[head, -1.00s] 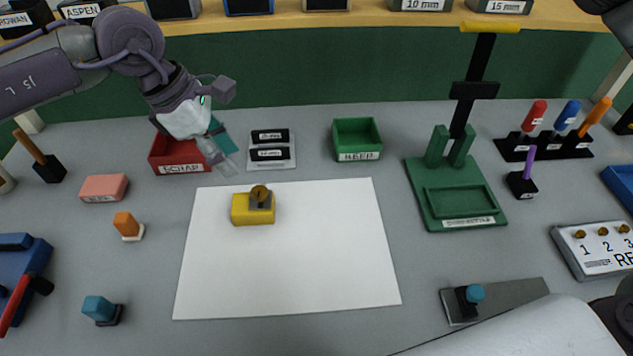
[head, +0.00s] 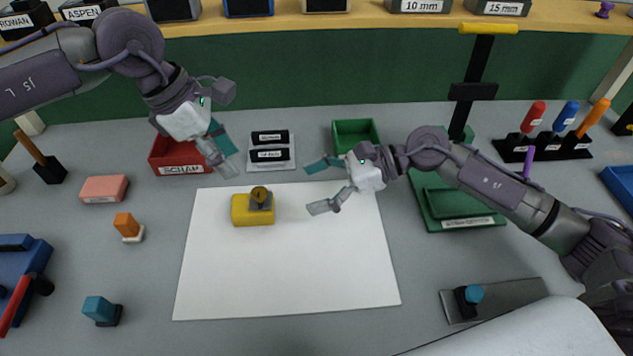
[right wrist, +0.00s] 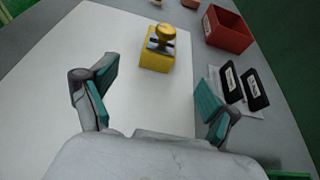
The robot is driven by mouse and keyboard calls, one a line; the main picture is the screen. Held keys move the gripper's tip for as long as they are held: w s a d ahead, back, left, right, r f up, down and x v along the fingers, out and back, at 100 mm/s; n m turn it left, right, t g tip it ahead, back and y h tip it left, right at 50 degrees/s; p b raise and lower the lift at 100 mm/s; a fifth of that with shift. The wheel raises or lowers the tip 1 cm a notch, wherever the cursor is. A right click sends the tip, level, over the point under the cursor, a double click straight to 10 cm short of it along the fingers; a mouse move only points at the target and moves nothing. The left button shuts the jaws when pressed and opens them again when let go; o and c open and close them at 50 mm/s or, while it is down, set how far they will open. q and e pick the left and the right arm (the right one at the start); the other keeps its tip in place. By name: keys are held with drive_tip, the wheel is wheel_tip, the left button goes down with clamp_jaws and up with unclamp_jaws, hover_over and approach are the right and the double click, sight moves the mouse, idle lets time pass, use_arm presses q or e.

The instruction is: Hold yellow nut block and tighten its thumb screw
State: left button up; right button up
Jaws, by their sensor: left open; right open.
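The yellow nut block (head: 252,213) sits on the upper left part of the white sheet (head: 290,270). Its brass thumb screw (head: 260,193) stands on top, above a grey plate. In the right wrist view the block (right wrist: 154,63) and thumb screw (right wrist: 164,33) lie ahead, beyond the fingertips. My left gripper (head: 220,149) is open and empty, above and left of the block, near the red bin. My right gripper (head: 320,186) is open and empty over the sheet's upper right, right of the block and apart from it. It also shows in the right wrist view (right wrist: 152,92).
A red bin (head: 176,170) and a tray of two black pieces (head: 285,165) stand behind the sheet. A green bin (head: 354,132) and a green press (head: 440,212) stand at right, partly behind my right arm. The sheet's front is clear.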

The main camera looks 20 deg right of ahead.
sight(251, 208)
drive_tip(key=x, duration=1.3)
drive_tip(key=shift+a+f, duration=0.1)
drive_tip(key=shift+a, duration=0.15)
